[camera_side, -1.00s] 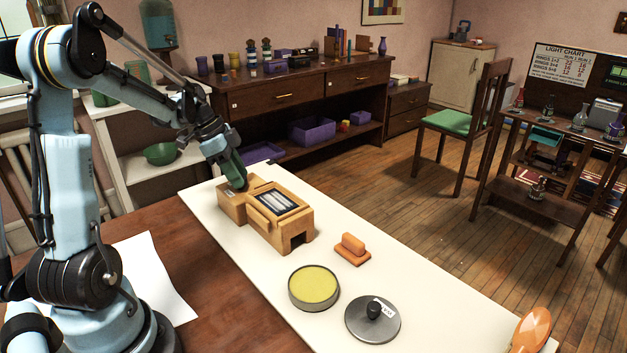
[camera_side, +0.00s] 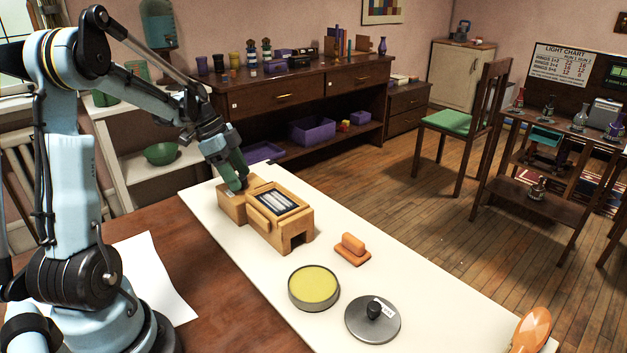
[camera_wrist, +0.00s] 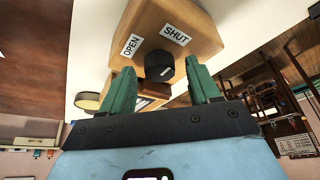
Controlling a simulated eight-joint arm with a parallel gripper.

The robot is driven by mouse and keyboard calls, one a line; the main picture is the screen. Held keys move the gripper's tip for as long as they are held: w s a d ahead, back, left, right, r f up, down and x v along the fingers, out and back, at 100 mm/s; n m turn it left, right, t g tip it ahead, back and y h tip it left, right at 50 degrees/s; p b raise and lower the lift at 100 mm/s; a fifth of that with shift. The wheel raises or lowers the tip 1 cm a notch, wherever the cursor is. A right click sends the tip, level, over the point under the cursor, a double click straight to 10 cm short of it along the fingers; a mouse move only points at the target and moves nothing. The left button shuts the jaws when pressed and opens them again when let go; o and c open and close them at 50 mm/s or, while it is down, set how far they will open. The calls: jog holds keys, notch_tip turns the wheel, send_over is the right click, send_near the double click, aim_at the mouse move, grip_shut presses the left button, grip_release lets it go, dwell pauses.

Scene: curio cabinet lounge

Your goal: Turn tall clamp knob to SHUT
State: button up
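The clamp knob (camera_wrist: 159,66) is a dark round knob on the wooden block (camera_wrist: 190,15) in the wrist view. An OPEN label (camera_wrist: 131,45) and a SHUT label (camera_wrist: 175,35) are on the block beside it. A small pale mark shows on the knob; I cannot tell which label it points to. My gripper (camera_wrist: 161,88) is open, with one green finger on each side of the knob. I cannot tell whether either finger touches it. In the side view my gripper (camera_side: 237,188) is low over the left end of the wooden device (camera_side: 232,207), hiding the knob.
A framed dark panel with pale strips (camera_side: 279,202) tops the device's right part. An orange block (camera_side: 352,250), a round tin with yellow filling (camera_side: 314,287) and a grey lid (camera_side: 372,320) lie on the white board (camera_side: 430,300). Paper (camera_side: 150,275) lies left.

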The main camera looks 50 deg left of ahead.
jog(key=v, duration=1.2)
jog(key=shift+d, duration=0.1)
